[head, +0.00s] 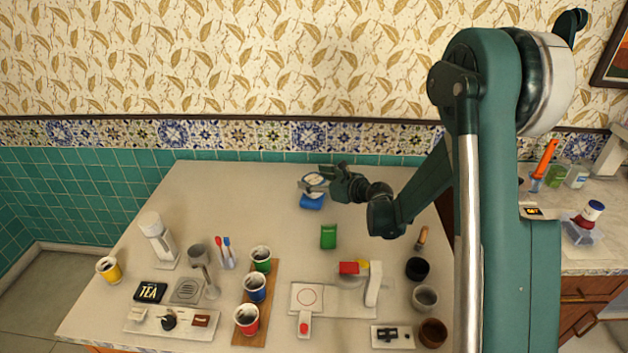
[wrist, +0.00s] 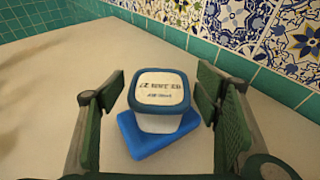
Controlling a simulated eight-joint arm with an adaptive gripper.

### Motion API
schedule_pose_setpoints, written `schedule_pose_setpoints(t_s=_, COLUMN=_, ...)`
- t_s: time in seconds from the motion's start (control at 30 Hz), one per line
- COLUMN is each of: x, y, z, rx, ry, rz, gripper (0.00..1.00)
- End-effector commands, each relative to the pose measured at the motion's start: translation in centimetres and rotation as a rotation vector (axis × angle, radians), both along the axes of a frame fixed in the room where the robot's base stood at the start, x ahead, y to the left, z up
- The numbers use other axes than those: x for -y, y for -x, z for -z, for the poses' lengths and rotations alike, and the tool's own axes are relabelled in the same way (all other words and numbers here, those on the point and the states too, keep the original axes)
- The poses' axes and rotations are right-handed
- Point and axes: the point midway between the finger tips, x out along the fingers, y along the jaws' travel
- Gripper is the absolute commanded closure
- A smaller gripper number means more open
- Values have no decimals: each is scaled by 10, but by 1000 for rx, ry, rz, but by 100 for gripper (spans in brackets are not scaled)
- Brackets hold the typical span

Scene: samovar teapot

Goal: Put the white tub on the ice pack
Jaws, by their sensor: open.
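The white tub (wrist: 160,122) has a blue-rimmed lid with dark lettering. In the wrist view it sits upright on the blue ice pack (wrist: 150,146), which lies flat and turned at an angle beneath it. In the head view the tub (head: 315,181) and the ice pack (head: 312,203) are near the back of the table, with the tub partly hidden by my gripper. My gripper (wrist: 160,105) is open, with one green finger on each side of the tub and a visible gap on both sides. In the head view my gripper (head: 330,179) is beside the tub.
A green box (head: 328,236) stands in front of the ice pack. Several cups and small items fill the front of the table, including a wooden board (head: 262,322) with cups. The tiled wall (head: 280,133) is close behind; the back left table is clear.

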Motion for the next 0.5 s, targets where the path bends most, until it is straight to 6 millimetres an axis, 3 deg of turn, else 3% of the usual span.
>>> schedule_pose_setpoints(t_s=0.27, x=17, y=14, z=-9, rx=0, ry=0, rz=1, gripper=37)
schedule_pose_setpoints(t_s=0.5, x=44, y=39, z=-21, rx=0, ry=0, rz=2, gripper=37)
